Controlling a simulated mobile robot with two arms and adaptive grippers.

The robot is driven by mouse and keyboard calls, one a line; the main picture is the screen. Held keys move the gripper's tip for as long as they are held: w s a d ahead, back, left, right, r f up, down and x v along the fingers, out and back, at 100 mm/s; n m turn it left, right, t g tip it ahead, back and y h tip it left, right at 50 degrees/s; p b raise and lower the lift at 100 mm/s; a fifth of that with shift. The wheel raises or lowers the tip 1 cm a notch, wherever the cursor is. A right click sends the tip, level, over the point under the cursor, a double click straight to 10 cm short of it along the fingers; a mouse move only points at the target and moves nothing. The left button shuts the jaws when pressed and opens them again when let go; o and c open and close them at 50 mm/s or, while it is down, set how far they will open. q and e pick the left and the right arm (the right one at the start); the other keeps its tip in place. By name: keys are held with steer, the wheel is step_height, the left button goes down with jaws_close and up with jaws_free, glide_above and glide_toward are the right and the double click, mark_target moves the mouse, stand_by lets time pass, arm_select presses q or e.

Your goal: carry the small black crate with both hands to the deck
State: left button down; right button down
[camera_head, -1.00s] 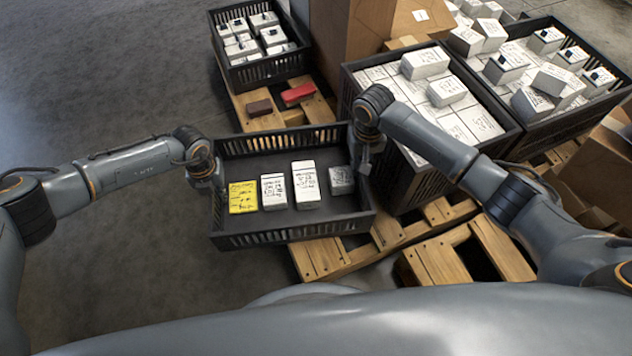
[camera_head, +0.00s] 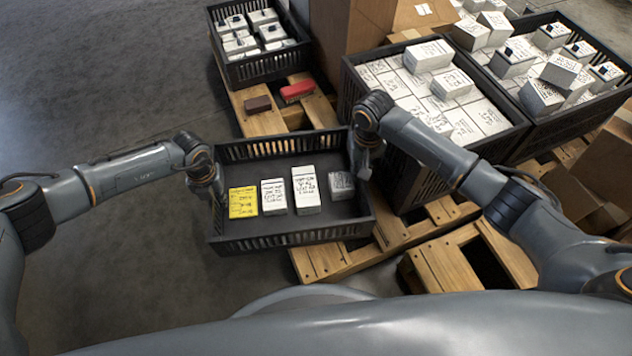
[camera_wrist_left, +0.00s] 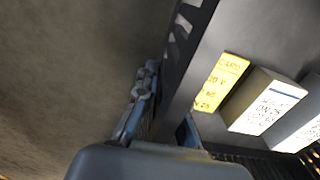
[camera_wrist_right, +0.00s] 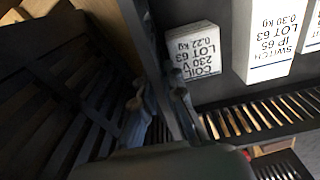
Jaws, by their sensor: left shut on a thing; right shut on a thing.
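The small black crate (camera_head: 290,237) is in the middle of the head view, between my two arms. It looks level and holds a yellow card box (camera_head: 243,202), two white boxes (camera_head: 306,189) and a smaller grey-looking box (camera_head: 341,185). My left gripper (camera_head: 214,186) is shut on its left wall; the left wrist view shows that wall (camera_wrist_left: 188,65) at the fingers. My right gripper (camera_head: 363,163) is shut on its right wall, beside the box marked COIL (camera_wrist_right: 195,52). The wooden pallet deck (camera_head: 325,258) shows behind and right of the crate; the gap between them is unclear.
A large black crate (camera_head: 407,190) full of white boxes stands close on the right, another (camera_head: 560,135) beyond it. A black crate (camera_head: 262,70) stands at the back, near a brown block (camera_head: 257,104) and a red block (camera_head: 297,91). Floor (camera_head: 110,110) at left is clear.

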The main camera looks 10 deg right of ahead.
arm_select(q)
steer(key=shift+f, duration=0.35)
arm_select(e)
steer(key=shift+w+f, duration=0.1)
steer(key=shift+f, duration=0.2)
arm_select(q)
steer(key=c, duration=1.4)
jaws_free()
steer(key=shift+r, duration=0.1)
steer(key=shift+c, duration=0.2)
arm_select(e)
steer(key=c, duration=1.4)
jaws_free()
steer(key=shift+c, duration=0.2)
arm_select(q)
step_height(320, 180, up, 12)
steer(key=shift+f, duration=0.1)
arm_select(e)
steer(key=shift+r, duration=0.15)
step_height(320, 180, up, 12)
